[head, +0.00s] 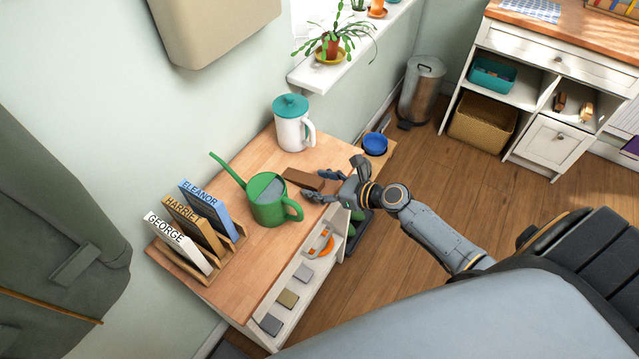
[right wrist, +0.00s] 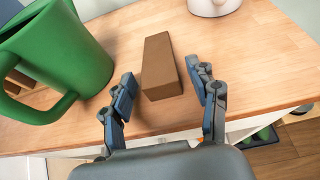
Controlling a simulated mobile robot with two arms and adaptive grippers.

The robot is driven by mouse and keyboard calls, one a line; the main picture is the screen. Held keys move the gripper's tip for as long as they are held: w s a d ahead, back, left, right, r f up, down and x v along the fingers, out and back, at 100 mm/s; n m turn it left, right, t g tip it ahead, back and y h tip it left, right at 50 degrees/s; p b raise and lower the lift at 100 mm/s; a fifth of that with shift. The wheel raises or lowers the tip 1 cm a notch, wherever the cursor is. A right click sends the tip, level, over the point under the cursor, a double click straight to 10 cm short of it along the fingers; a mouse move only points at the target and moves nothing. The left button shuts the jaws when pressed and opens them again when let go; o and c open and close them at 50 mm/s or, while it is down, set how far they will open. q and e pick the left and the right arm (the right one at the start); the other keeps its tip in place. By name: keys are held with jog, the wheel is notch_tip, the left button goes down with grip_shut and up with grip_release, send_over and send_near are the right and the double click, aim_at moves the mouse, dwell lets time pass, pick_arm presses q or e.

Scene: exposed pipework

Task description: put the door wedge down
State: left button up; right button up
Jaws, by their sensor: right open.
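The brown door wedge (head: 302,179) lies on the wooden top of the white cabinet (head: 232,272), between the green watering can and the white jug. In the right wrist view the wedge (right wrist: 160,66) rests on the wood, its near end just between the fingertips. My right gripper (head: 325,187) is at the cabinet's edge beside the wedge. In the right wrist view its fingers (right wrist: 166,98) are spread apart, with gaps to the wedge on both sides. My left gripper is not in view.
The green watering can (head: 268,199) stands close left of the wedge. A white jug with a teal lid (head: 293,125) stands behind it. A rack with named books (head: 187,230) is at the left end. A blue bowl (head: 375,144) sits past the right end.

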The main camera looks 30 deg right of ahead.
jog(key=shift+r, duration=0.3)
jog(key=shift+b+v, duration=0.55)
jog(key=shift+v, duration=5.45)
jog(key=s+d+f+n+g+h, duration=0.15)
jog(key=s+f+n, duration=0.35)
jog(key=f, duration=0.5)
jog(key=s+d+f+n+g+h, duration=0.1)
jog(key=s+f+n+g+h, duration=0.25)
jog(key=f, duration=0.75)
jog(key=s+d+f+n+g+h, duration=0.1)
jog(key=s+f+n, duration=0.5)
jog(key=f, duration=0.4)
jog(key=s+a+f+n+g, duration=0.2)
jog(key=s+a+f+n, duration=0.3)
jog(key=s+n, duration=0.4)
jog(key=s+a+f+n+g, duration=0.2)
jog(key=s+a+f+n, duration=0.4)
jog(key=s, duration=0.5)
notch_tip(320, 180, down, 2)
jog(key=n, duration=0.3)
jog(key=shift+s+a+g+h, duration=0.2)
jog(key=shift+g+h, duration=0.2)
